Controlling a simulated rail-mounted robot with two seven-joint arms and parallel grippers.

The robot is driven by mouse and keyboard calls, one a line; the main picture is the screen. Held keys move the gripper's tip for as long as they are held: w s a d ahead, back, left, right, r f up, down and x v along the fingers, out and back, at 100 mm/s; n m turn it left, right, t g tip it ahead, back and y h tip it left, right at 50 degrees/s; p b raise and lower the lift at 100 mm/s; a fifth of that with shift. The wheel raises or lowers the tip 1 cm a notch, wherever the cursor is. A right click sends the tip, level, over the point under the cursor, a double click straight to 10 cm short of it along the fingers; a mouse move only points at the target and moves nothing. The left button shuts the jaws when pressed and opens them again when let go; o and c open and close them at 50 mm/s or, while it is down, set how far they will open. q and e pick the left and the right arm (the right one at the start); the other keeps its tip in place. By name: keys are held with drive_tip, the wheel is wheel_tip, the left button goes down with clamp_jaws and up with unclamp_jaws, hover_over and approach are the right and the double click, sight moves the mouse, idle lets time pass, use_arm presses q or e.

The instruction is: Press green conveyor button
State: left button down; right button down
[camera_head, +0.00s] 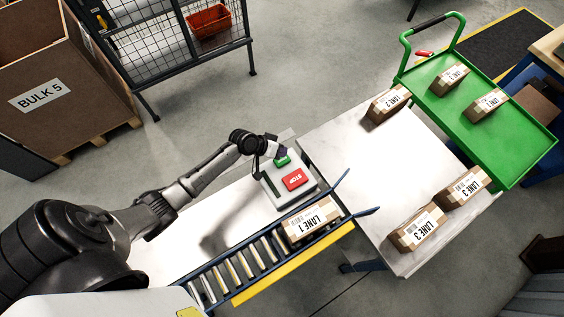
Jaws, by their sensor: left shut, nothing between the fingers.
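The green conveyor button (282,161) is on a grey control box beside a red STOP button (295,179). The control box (271,200) stands on the white table left of the carton table. My left gripper (280,152) is shut and empty, with its tip right at the green button's far edge and partly covering it. Whether it touches the button I cannot tell. My right gripper is not in view.
A roller conveyor (227,273) with blue rails holds a LANE 1 carton (312,220) at its end. Several cartons stand on the white table (345,155). A green cart (515,140) holds two cartons. A BULK 5 bin (60,120) and a wire cage (155,50) stand at left.

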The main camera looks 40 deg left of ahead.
sight(282, 161)
use_arm(q)
drive_tip(key=shift+f+b, duration=0.5)
drive_tip(key=shift+f, duration=0.6)
idle(0.8)
drive_tip(key=shift+f, duration=0.2)
idle(0.3)
drive_tip(key=shift+f, duration=0.2)
